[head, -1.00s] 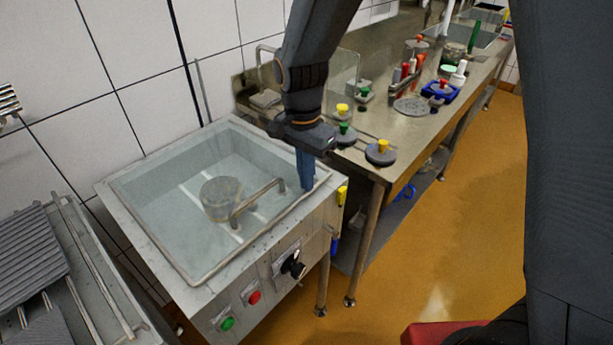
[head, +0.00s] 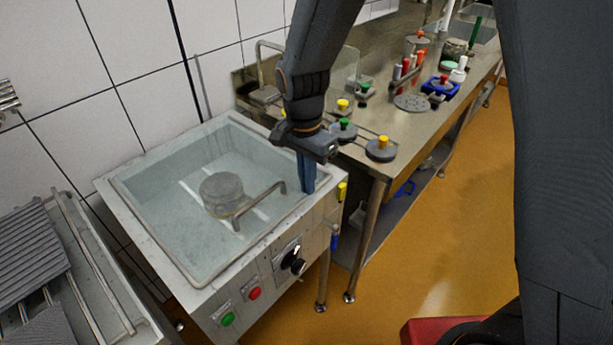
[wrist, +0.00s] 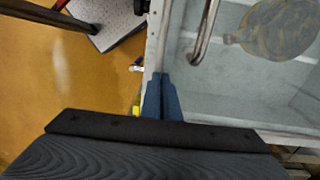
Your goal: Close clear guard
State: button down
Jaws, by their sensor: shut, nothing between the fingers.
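The clear guard (head: 190,240) is a transparent pane with a bent metal bar handle (head: 262,203). It looks flat, or nearly so, over the basin of the steel machine (head: 150,235); its exact angle is hard to tell. A round mould (head: 222,190) shows through it. In the wrist view, the handle (wrist: 205,35) stands on the pane (wrist: 225,90). My gripper (head: 307,190) is shut and empty, pointing down at the machine's right front corner. In the wrist view, its blue fingertips (wrist: 162,78) are by the guard's edge, apart from the handle; contact with the edge cannot be told.
A steel bench (head: 400,125) with weights, bottles and a blue tray (head: 440,86) stands at the right. A rack with grey ribbed plates (head: 30,250) is at the lower left. Tiled wall is behind. The orange floor (head: 440,240) is open at the right.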

notch_tip(320, 180, up, 14)
jog(key=s+d+f+n+t, duration=0.1)
jog(key=s+d+f+n, duration=0.3)
jog(key=d, duration=0.6)
jog(key=s+d+f+n+b, duration=0.1)
jog(key=s+d+f+n, duration=0.3)
jog(key=d, duration=0.5)
jog(key=shift+s+d+f+t, duration=0.3)
jog(key=shift+d+f+t, duration=0.1)
jog(key=shift+f, duration=0.1)
